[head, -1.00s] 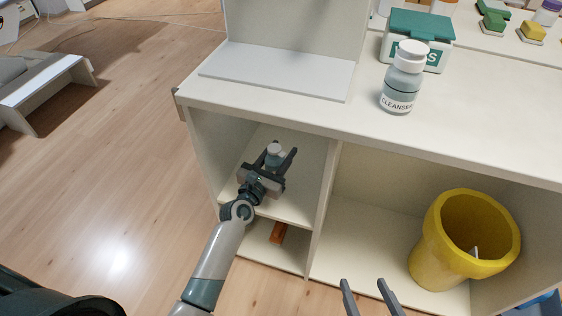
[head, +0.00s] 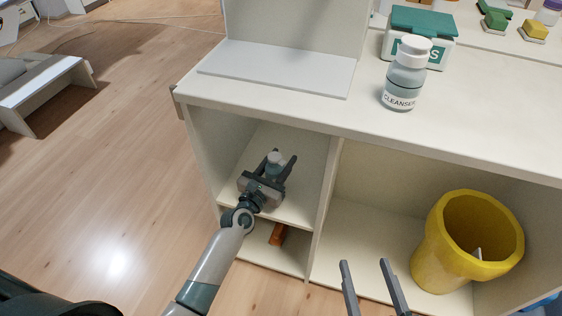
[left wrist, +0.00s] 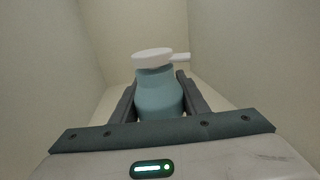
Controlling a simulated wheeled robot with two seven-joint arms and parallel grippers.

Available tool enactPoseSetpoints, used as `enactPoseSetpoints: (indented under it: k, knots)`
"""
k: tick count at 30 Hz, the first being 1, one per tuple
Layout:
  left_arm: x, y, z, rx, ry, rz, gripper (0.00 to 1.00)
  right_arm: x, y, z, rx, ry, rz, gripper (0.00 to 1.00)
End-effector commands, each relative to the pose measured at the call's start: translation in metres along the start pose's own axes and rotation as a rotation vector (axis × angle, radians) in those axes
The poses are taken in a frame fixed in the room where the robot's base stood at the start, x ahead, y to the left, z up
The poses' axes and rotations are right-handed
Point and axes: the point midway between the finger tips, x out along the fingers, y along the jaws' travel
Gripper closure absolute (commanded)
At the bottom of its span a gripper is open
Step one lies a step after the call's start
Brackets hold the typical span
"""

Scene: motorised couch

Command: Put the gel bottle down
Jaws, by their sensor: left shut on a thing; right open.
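The gel bottle is a small teal bottle with a white pump top; in the left wrist view the gel bottle (left wrist: 160,95) stands upright between the fingers. In the head view the gel bottle (head: 274,160) is inside the upper left cubby (head: 304,200) of the cabinet. My left gripper (head: 276,170) is shut on it, reaching in from the front. Its fingers flank the bottle in the left wrist view (left wrist: 160,100). The bottle's base is hidden, so I cannot tell if it touches the shelf. My right gripper (head: 367,278) is open and empty in front of the cabinet.
A cleanser bottle (head: 405,80) and a green-lidded box (head: 421,30) stand on the cabinet top. A yellow bin (head: 438,250) sits in the right compartment. An orange object (head: 278,234) lies in the lower left cubby. Cubby walls stand close around my left gripper.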

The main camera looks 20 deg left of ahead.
Motion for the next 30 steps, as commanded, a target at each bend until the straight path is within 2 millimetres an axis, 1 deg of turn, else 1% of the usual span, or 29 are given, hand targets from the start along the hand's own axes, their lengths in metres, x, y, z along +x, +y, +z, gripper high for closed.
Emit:
enactPoseSetpoints:
  k: [9,17,18,20,30]
  knots:
    - [0.0002,0.0001,0.0005,0.0,-0.001,0.0,0.85,0.0001,-0.0002,-0.0007,-0.001,0.003,0.0,0.38]
    - [0.0002,0.0002,-0.002,0.0,-0.001,0.0,0.85,0.0002,-0.0016,-0.0068,-0.003,0.037,-0.002,0.38]
    - [0.0001,0.0001,-0.0023,0.0,0.0,0.0,0.54,0.0001,-0.0019,-0.0079,-0.003,0.041,-0.003,0.38]
    - [0.0001,0.0001,-0.0021,0.0,0.0,0.0,0.41,0.0001,-0.002,-0.0082,-0.003,0.042,-0.003,0.38]
    - [0.0,0.0002,-0.0018,0.0,0.0,0.0,0.41,0.0001,-0.0021,-0.0079,-0.003,0.039,-0.003,0.38]
